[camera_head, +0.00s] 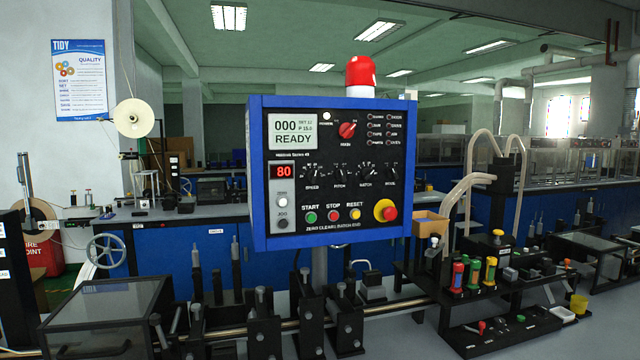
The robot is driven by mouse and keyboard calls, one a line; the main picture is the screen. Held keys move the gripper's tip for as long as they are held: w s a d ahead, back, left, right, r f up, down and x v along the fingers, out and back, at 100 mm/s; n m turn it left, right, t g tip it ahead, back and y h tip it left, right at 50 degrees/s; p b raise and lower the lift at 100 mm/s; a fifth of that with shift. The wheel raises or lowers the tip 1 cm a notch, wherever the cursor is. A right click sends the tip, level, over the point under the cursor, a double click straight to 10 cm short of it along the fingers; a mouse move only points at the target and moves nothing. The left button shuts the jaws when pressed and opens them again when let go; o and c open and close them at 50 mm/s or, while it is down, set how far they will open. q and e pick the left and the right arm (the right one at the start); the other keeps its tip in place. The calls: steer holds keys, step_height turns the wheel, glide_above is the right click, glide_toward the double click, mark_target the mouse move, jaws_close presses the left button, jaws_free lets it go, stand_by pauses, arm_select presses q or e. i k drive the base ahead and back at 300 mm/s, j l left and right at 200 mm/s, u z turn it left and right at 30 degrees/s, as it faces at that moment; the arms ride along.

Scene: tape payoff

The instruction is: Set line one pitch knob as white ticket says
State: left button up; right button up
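A blue-framed control panel (257,180) stands upright in the middle of the view. The pitch knob (339,172) is a small black knob, second from the left in a row of several above the coloured buttons. Its pointer angle is too small to read. A red readout (284,172) shows 80. I cannot make out any white ticket for certain. Neither of my grippers is in view.
A red selector (347,130) and a red emergency stop (385,210) are on the panel. A red beacon (361,72) tops it. Black machine blocks and a rod stand below. A black rack (470,300) with coloured-handled tools is at the right. A tape reel (134,118) is at the left.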

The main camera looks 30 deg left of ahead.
mark_target(340, 175)
steer(key=k+l+u, duration=0.35)
steer(key=k+u, duration=0.3)
steer(key=u, duration=2.5)
